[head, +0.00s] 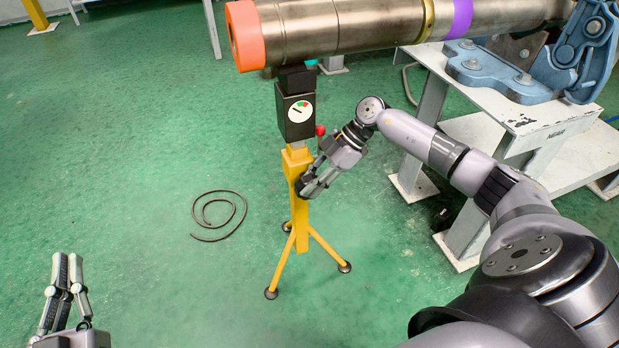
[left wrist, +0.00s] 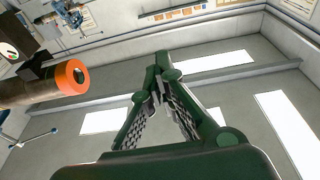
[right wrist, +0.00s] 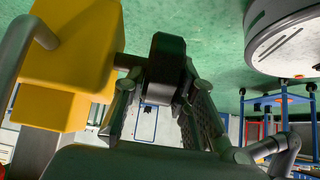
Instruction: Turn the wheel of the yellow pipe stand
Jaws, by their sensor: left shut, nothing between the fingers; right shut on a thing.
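The yellow pipe stand (head: 300,222) stands on three legs on the green floor, under the end of a long metal pipe (head: 340,27). Its yellow body (right wrist: 80,50) fills the upper left of the right wrist view. A small dark wheel (right wrist: 167,75) sticks out from that body on a short shaft. My right gripper (head: 306,188) reaches the post from the right, its fingers closed on the wheel, which they largely hide in the head view. My left gripper (head: 67,265) is at the lower left, shut and empty, far from the stand; its fingertips (left wrist: 162,72) meet in the left wrist view.
A black box with a dial (head: 298,112) sits atop the stand, with a red knob (head: 320,130) beside it. The pipe's orange end (head: 245,35) overhangs. A white bench (head: 500,112) with a blue vise (head: 500,72) stands right. A dark coil (head: 220,215) lies on otherwise clear floor.

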